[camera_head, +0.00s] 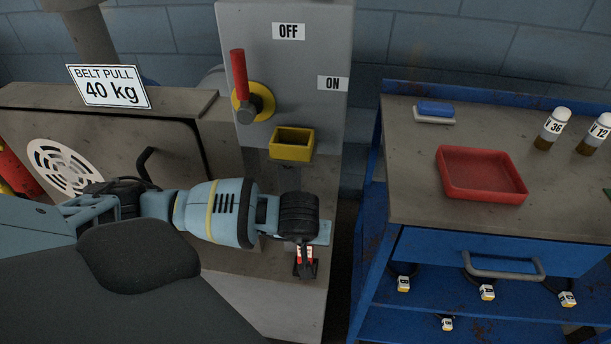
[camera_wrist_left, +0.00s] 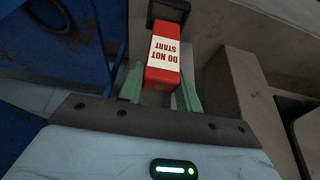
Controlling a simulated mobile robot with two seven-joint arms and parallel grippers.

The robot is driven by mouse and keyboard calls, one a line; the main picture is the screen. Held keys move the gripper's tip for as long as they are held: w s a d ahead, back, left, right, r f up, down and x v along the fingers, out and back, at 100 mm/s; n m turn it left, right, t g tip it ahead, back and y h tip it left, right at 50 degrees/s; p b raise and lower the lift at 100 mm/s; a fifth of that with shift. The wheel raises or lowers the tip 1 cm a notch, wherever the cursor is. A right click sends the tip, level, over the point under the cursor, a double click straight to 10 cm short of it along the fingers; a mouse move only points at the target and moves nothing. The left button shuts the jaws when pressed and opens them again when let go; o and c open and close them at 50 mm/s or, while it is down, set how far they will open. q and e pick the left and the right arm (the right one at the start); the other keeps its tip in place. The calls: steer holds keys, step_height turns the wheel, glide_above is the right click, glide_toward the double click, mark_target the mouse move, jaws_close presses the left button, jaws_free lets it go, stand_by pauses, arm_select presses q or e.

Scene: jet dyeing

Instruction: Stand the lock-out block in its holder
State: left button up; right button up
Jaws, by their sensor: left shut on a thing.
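The lock-out block (camera_wrist_left: 163,66) is red with a white "DO NOT START" label. In the left wrist view it sits between the two green fingers of my left gripper (camera_wrist_left: 159,88), which is shut on it. In the head view my left gripper (camera_head: 305,247) is low at the machine's front, and only a small part of the block (camera_head: 304,254) shows below the wrist. A dark square piece (camera_wrist_left: 168,11) is at the block's far end; whether they touch is unclear. A yellow open-topped box (camera_head: 291,151), apparently the holder, is on the grey cabinet, above my gripper. My right gripper is out of view.
A red-handled switch (camera_head: 240,75) is on the grey cabinet (camera_head: 310,60) above the yellow box. At right, a blue workbench (camera_head: 400,190) holds a red tray (camera_head: 480,197), a blue-and-white pad (camera_head: 434,111) and two bottles (camera_head: 552,128). A gap separates bench and machine.

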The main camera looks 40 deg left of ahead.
arm_select(q)
steer(key=shift+s+d+f, duration=0.15)
steer(key=shift+f, duration=1.45)
steer(key=shift+f, duration=0.1)
steer(key=o, duration=0.6)
steer(key=shift+f, duration=0.1)
steer(key=o, duration=0.5)
steer(key=shift+r, duration=0.55)
steer(key=shift+p+v, duration=0.65)
steer(key=shift+v, duration=5.05)
